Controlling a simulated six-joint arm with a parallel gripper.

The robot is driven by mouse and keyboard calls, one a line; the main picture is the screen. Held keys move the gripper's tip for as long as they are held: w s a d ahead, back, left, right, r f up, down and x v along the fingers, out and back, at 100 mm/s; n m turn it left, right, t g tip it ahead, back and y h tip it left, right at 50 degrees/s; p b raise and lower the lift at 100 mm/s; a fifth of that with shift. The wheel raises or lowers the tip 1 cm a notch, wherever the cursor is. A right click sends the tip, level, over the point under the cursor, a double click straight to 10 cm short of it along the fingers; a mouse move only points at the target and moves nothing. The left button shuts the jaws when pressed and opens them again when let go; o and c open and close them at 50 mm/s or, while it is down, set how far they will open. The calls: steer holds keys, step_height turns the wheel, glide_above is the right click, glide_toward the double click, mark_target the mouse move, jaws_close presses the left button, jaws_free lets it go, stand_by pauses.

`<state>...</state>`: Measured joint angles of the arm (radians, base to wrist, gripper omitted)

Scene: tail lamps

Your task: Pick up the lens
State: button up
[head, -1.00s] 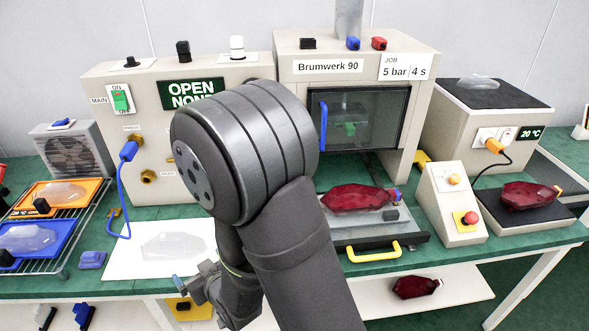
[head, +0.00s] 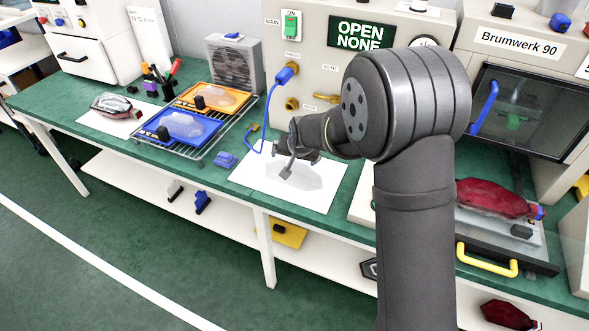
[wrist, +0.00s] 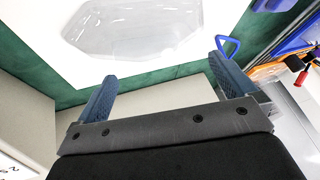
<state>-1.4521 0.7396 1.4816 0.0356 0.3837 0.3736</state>
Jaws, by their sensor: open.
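A clear, faceted lens (head: 306,180) lies flat on a white sheet (head: 262,183) on the green bench. In the wrist view the clear lens (wrist: 132,28) shows beyond my fingers on the white sheet. My gripper (head: 288,168) is above the lens at the sheet, and it hides part of it in the head view. In the wrist view my gripper (wrist: 158,84) has its two blue fingers wide apart with nothing between them. The lens is ahead of the fingertips and apart from them.
Left of the sheet, an orange tray (head: 243,108) and a blue tray (head: 153,125) with clear lenses sit on a wire rack. A blue hose (head: 268,112) hangs from the panel behind. A red lens (head: 493,199) lies at the right.

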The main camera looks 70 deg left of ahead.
step_height(320, 180, up, 13)
steer(key=w+a+m+h, duration=0.2)
steer(key=m+h, duration=0.2)
steer(key=h, duration=0.2)
glide_above(295, 165)
steer(key=shift+g, duration=0.3)
steer(key=f, duration=1.2)
steer(key=shift+w, duration=0.2)
steer(key=shift+s+f, duration=0.15)
steer(key=shift+f, duration=2.5)
steer(key=c, duration=0.9)
step_height(295, 165, up, 18)
steer(key=shift+r, duration=0.1)
steer(key=shift+c, duration=0.2)
